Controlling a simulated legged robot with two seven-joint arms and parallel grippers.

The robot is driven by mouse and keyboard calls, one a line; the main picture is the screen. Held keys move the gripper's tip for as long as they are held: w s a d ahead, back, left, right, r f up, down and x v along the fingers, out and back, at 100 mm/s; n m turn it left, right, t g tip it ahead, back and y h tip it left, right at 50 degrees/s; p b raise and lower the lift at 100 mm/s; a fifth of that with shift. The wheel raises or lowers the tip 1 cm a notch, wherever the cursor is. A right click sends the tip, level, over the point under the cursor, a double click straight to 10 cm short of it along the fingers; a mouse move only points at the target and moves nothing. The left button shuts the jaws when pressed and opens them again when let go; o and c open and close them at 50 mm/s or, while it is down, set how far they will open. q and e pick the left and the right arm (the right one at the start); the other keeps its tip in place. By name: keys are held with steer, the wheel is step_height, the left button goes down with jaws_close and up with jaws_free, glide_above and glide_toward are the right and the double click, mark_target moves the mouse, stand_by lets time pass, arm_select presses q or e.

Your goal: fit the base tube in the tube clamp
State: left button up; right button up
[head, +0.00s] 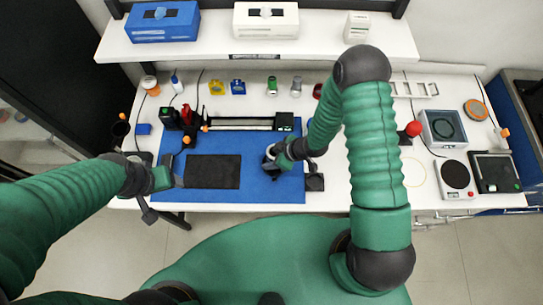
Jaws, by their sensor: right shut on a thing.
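My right gripper (275,157) is low over the right half of the blue mat (270,187), right of the black pad. It is shut on a small dark and pale piece, mostly hidden by the gripper; I cannot tell from its look whether this is the base tube. A long bench unit (240,124) with dark end blocks lies along the mat's back edge; I cannot make out which part is the tube clamp. My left gripper (172,180) is over the mat's left edge, left of the black pad; its jaws are too small to read.
The black pad (212,171) lies bare on the mat. Red and black parts (187,115) stand at the mat's back left. A grey tray (442,129), a round-plate scale (456,175) and a red ball (413,128) are at right. A shelf (215,42) overhangs the back.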

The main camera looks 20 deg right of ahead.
steer(key=shift+f, duration=0.35)
steer(key=shift+r, duration=0.1)
steer(key=shift+r+p, duration=0.4)
steer(key=shift+r, duration=0.15)
steer(key=shift+w, duration=0.1)
steer(key=shift+f, duration=0.2)
stand_by(0.4)
steer(key=shift+f+b, duration=0.55)
steer(key=shift+b, duration=0.1)
steer(key=shift+r+p, duration=0.65)
steer(key=shift+r, duration=0.1)
